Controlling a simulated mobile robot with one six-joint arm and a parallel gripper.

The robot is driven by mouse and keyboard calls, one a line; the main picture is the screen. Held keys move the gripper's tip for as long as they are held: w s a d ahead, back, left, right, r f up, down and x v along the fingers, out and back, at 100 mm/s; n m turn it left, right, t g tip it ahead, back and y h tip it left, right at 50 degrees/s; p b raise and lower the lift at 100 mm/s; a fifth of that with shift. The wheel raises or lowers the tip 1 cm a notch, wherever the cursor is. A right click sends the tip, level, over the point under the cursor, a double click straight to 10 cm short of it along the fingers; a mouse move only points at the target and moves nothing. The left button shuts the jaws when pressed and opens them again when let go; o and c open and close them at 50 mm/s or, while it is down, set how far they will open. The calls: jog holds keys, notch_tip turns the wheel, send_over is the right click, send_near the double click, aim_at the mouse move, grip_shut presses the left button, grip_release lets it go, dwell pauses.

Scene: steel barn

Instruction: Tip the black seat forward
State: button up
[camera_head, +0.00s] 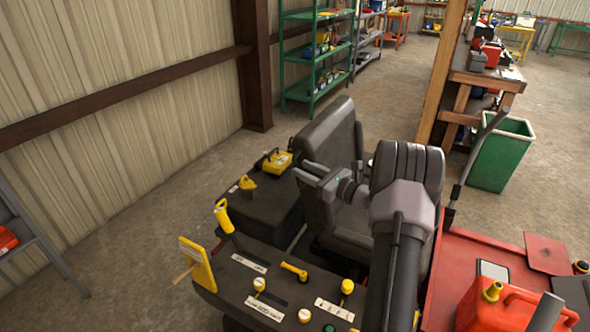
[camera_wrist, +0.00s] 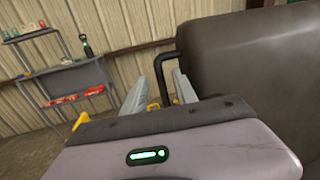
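The black seat shows its backrest (camera_head: 335,130) and cushion (camera_head: 360,228) in the head view. The backrest stands upright; my arm hides part of the seat. In the wrist view its dark side (camera_wrist: 255,80) fills the right. A thin black bent bar (camera_wrist: 182,55) comes out from the seat's side there. My gripper (camera_head: 308,173) is at the left side of the backrest. In the wrist view its two fingers (camera_wrist: 164,82) are apart, with the bar appearing in the gap between them. I cannot tell whether either finger touches it.
A control console (camera_head: 275,285) with yellow levers and knobs stands in front of the seat. A dark side box (camera_head: 262,208) with yellow items is left of it. A red fender (camera_head: 470,270) carries a red fuel can (camera_head: 510,308). A green bin (camera_head: 500,155) stands at right.

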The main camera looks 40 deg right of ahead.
aim_at(295, 165)
jog(key=w, duration=0.4)
jog(key=shift+a, duration=0.4)
grip_shut()
dwell(1.0)
